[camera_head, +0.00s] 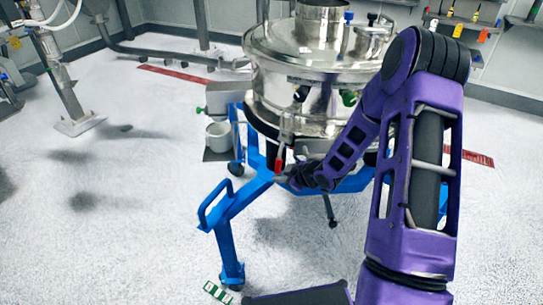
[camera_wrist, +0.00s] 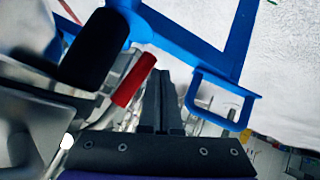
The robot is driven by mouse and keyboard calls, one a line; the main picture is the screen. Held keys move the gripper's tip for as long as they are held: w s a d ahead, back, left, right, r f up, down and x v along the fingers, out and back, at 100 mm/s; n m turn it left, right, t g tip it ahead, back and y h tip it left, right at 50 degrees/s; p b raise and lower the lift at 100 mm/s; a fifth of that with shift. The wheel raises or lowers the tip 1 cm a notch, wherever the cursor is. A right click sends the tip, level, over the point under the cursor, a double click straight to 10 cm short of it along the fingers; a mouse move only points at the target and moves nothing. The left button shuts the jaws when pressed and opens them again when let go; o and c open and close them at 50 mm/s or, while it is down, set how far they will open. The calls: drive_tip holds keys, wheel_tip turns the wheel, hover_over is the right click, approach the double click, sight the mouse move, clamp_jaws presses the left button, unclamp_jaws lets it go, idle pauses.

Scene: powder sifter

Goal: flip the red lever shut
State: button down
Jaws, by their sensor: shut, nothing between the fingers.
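The red lever (camera_head: 279,158) is on the front of the steel sifter (camera_head: 290,95), its red grip pointing down. In the wrist view the red grip (camera_wrist: 134,80) lies tilted, just left of my fingers. My gripper (camera_head: 284,178) is near the lower end of the lever in the head view. In the wrist view my gripper (camera_wrist: 160,74) has its two fingers together with nothing between them. I cannot tell whether a finger touches the grip. My arm hides part of the sifter's right side.
A blue stand (camera_head: 222,208) carries the sifter, and its leg and side handle (camera_wrist: 228,98) are close to my fingers. A black cylindrical part (camera_wrist: 95,48) lies left of the red grip. A white cup (camera_head: 218,137) stands left of the sifter. The floor at left is largely clear.

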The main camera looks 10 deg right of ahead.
drive_tip(key=shift+w+d+f, duration=0.15)
drive_tip(key=shift+w+f, duration=0.05)
drive_tip(key=shift+w, duration=0.05)
idle(0.6)
